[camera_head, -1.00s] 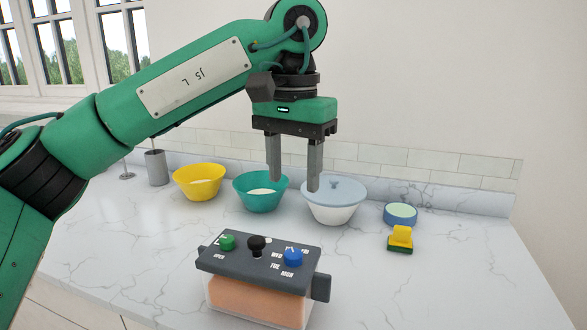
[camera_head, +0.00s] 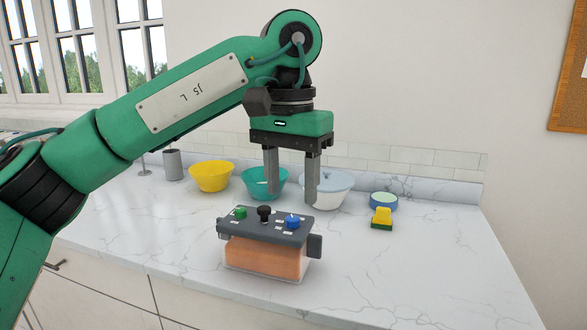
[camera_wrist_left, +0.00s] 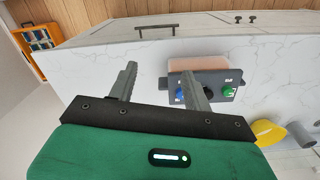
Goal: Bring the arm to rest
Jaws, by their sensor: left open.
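My left gripper (camera_head: 291,202) is open and empty, held in the air with its fingers pointing down. In the head view its fingers overlap the teal bowl (camera_head: 248,180) and the lidded white bowl (camera_head: 333,195) behind. In the left wrist view the gripper (camera_wrist_left: 160,75) shows its two fingers apart with nothing between them. The left arm is bent, coming in from the left and reaching over the counter. My right gripper is in neither view.
A clear box of orange content with a dark knobbed lid (camera_head: 265,228) stands on the marble counter (camera_head: 420,270). A yellow bowl (camera_head: 211,176), grey cup (camera_head: 173,165), blue round container (camera_head: 383,202) and yellow-green sponge (camera_head: 381,218) stand around it. The counter's right side is clear.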

